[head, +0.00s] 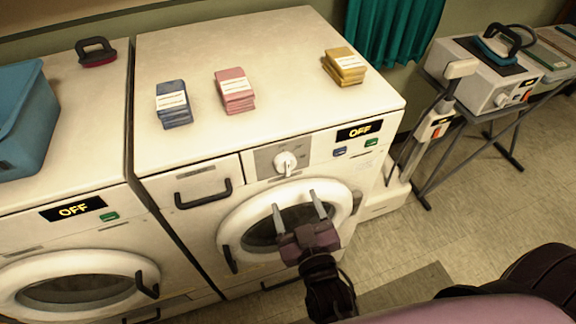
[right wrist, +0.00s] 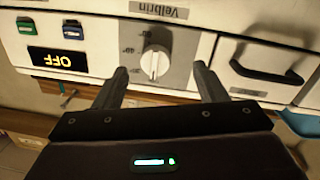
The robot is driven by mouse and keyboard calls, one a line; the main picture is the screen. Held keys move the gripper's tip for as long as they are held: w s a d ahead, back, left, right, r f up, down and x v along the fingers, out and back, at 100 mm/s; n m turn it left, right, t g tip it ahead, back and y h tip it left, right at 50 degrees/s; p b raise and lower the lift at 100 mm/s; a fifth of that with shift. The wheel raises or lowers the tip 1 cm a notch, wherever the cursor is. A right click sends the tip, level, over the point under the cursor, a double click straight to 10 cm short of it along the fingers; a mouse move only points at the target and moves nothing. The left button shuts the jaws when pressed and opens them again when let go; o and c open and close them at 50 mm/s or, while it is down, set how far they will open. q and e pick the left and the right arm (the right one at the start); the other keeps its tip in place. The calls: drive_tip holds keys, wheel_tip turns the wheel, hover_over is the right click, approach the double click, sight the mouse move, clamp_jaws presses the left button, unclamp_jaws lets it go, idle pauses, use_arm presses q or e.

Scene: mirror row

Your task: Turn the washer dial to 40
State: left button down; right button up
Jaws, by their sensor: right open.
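The washer (head: 180,125) stands in the middle of the head view, with a white dial (head: 285,162) on a grey panel. The dial also shows in the right wrist view (right wrist: 154,63), upside down, with small printed marks around it. Its exact setting is too small to read. My right gripper (head: 295,205) is open and empty in front of the round door, below the dial. In the right wrist view the dial shows beyond and between the two fingertips (right wrist: 158,75), apart from them. The washer's display (head: 360,130) reads OFF. My left gripper is not in view.
Blue (head: 173,104), pink (head: 235,90) and yellow (head: 344,66) stacks lie on the washer top. A drawer handle (head: 203,194) sticks out left of the dial. A second machine (head: 60,240) stands at left, with a blue bin (head: 25,120) on top.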

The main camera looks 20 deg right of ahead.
sight(288, 172)
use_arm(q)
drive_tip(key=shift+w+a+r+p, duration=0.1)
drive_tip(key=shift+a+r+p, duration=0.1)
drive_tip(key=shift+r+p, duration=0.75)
use_arm(e)
drive_tip(key=w, duration=0.2)
drive_tip(key=w+r, duration=0.1)
drive_tip(key=w, duration=0.2)
drive_tip(key=w+r, duration=0.1)
drive_tip(key=w, duration=0.1)
drive_tip(key=shift+w+d, duration=0.35)
drive_tip(key=shift+c, duration=0.5)
drive_tip(key=c, duration=0.9)
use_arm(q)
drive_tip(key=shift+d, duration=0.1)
